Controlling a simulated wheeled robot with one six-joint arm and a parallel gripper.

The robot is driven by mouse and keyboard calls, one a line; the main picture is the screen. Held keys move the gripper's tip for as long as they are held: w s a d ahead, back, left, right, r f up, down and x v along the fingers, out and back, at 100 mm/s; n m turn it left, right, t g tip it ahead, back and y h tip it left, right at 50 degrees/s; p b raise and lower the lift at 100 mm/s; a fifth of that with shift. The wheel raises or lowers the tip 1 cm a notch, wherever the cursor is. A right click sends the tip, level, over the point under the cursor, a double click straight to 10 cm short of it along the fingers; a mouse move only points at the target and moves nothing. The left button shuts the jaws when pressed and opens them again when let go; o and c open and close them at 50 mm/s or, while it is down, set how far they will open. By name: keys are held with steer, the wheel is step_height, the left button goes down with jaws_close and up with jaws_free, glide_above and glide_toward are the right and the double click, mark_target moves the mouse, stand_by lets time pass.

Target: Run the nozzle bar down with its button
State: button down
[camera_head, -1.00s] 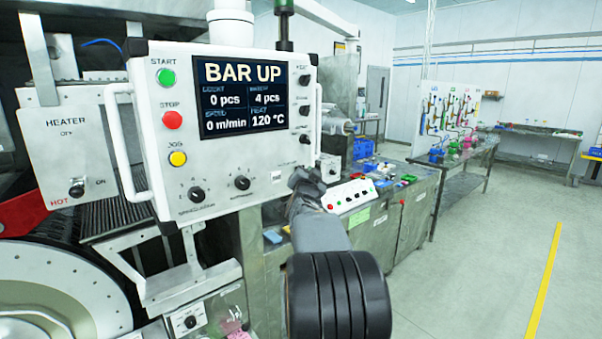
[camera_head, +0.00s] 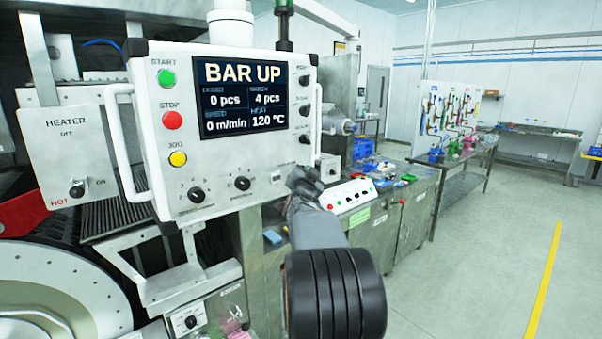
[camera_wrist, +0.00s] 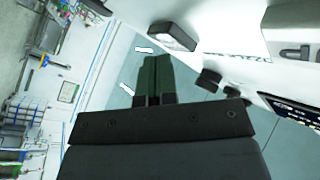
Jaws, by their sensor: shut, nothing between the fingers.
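The white control panel (camera_head: 225,140) hangs in front of me, its screen (camera_head: 254,95) reading BAR UP. Green START (camera_head: 167,77), red STOP (camera_head: 173,120) and yellow JOG (camera_head: 178,158) buttons line its left side; black knobs (camera_head: 305,80) line its right. I cannot tell which control is the nozzle bar's button. My gripper (camera_wrist: 154,75) is shut and empty in the wrist view, beside the panel's white face (camera_wrist: 240,75); no contact shows. In the head view it is near the panel's lower right corner, its fingertips hard to make out. The nozzle bar itself cannot be made out.
A white handle (camera_head: 312,125) stands out at the panel's right edge, close to my gripper. A heater box (camera_head: 75,150) is at the left, above a large drum (camera_head: 45,290). A metal bench (camera_head: 405,215) with a small button box (camera_head: 348,195) stands behind my arm. The right floor is clear.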

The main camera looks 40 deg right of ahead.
steer(key=shift+w, duration=0.4)
stand_by(0.3)
steer(key=shift+s+f, duration=0.1)
steer(key=shift+s, duration=0.1)
steer(key=shift+s+b, duration=0.6)
steer(key=shift+b, duration=0.15)
steer(key=shift+s, duration=0.1)
steer(key=shift+s+a+b, duration=0.15)
steer(key=shift+s+b, duration=1.1)
steer(key=shift+b, duration=0.05)
steer(key=shift+s+a+b, duration=0.1)
steer(key=shift+s+b, duration=1.1)
steer(key=shift+b, duration=0.05)
